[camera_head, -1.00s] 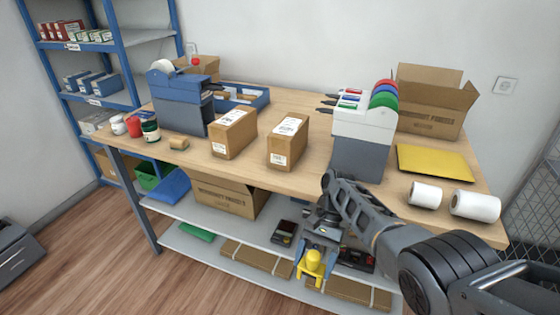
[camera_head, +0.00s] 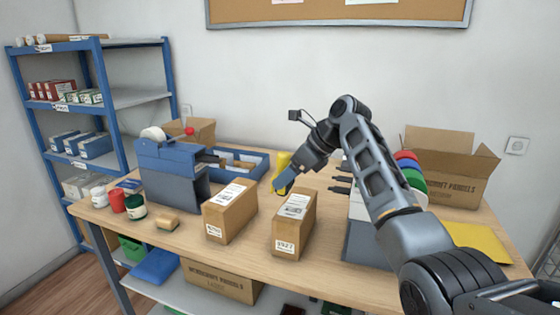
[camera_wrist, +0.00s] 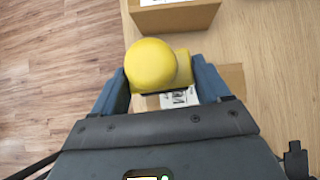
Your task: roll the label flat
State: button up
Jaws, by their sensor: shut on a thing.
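My gripper (camera_head: 284,182) is above the counter, near the back of the right box. It is shut on a yellow roller (camera_wrist: 158,66) with a rounded end; the roller also shows in the head view (camera_head: 280,166). The right cardboard box (camera_head: 287,238) has a white label (camera_head: 295,204) on its top. The left cardboard box (camera_head: 229,218) also has a white label (camera_head: 231,194) on top. In the wrist view a printed label (camera_wrist: 178,98) on a box shows partly behind the roller, apart from it as far as I can tell.
A blue tape dispenser (camera_head: 172,168) stands left on the wooden counter (camera_head: 187,242), with small jars (camera_head: 134,205) and a sponge (camera_head: 167,222) before it. A blue tray (camera_head: 246,171) lies behind. An open carton (camera_head: 452,175) and yellow pad (camera_head: 478,241) are right. My arm hides much of the tape rack.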

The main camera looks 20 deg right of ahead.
aim_at(293, 182)
jog(key=shift+w+r, duration=0.15)
jog(key=shift+w, duration=0.5)
jog(key=shift+f, duration=0.8)
jog(key=shift+c, duration=0.7)
notch_tip(293, 182, down, 3)
jog(key=shift+f+b, duration=0.2)
jog(key=shift+b, duration=0.65)
jog(key=shift+f+b, duration=0.45)
jog(key=shift+b, duration=0.35)
jog(key=shift+r, duration=0.1)
jog(key=shift+w+d, duration=0.1)
jog(key=shift+w, duration=0.05)
jog(key=shift+w+d, duration=0.35)
jog(key=shift+w, duration=0.1)
